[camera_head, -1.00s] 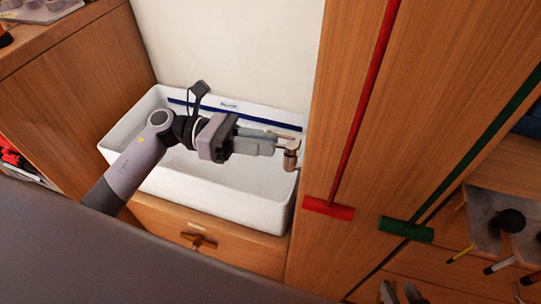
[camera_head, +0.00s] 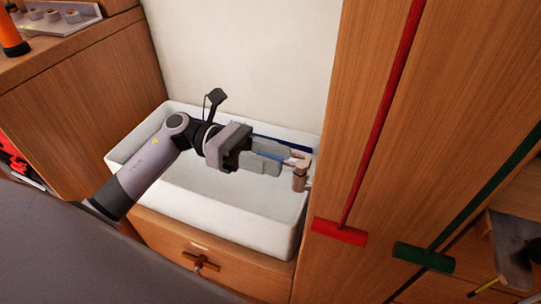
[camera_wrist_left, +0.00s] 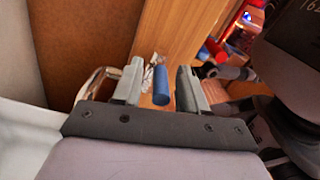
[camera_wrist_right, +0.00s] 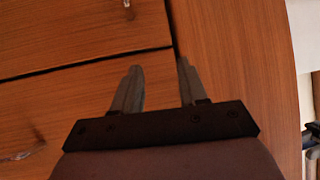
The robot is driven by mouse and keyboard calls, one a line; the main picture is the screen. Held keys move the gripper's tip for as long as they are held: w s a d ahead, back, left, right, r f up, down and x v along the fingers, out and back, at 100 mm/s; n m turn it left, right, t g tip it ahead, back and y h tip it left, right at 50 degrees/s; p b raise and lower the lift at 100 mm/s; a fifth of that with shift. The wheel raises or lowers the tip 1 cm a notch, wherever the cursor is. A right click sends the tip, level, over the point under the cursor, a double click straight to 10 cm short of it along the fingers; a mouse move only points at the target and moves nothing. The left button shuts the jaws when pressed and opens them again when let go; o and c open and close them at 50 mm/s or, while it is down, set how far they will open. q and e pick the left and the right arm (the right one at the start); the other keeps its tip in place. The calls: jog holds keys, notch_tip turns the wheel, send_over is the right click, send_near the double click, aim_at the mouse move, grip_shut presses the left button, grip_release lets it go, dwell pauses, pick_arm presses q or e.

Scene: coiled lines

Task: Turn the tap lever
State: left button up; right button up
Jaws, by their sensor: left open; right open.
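The copper-coloured tap (camera_head: 299,179) stands at the right end of the white sink. Its lever has a blue grip (camera_wrist_left: 161,79), which lies between the two spread fingers of my left gripper (camera_head: 279,163) in the left wrist view. A bit of the blue also shows between the fingers in the head view (camera_head: 268,156). My left gripper is open, over the sink's right part, beside the tap's top. I cannot tell whether a finger touches the lever. My right gripper (camera_wrist_right: 160,68) is open and empty in front of wooden panels, and is outside the head view.
The white sink (camera_head: 222,198) sits over a wooden drawer front with a handle (camera_head: 201,261). A tall wooden panel rises just right of the tap. A red-headed pole (camera_head: 340,232) and a green-headed pole (camera_head: 424,257) lean on it. A wooden cabinet (camera_head: 85,105) stands left.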

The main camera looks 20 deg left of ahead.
pick_arm(q)
jog(key=a, duration=0.7)
jog(key=shift+s+b, duration=0.2)
jog(key=shift+b, duration=0.15)
jog(key=shift+a, duration=0.1)
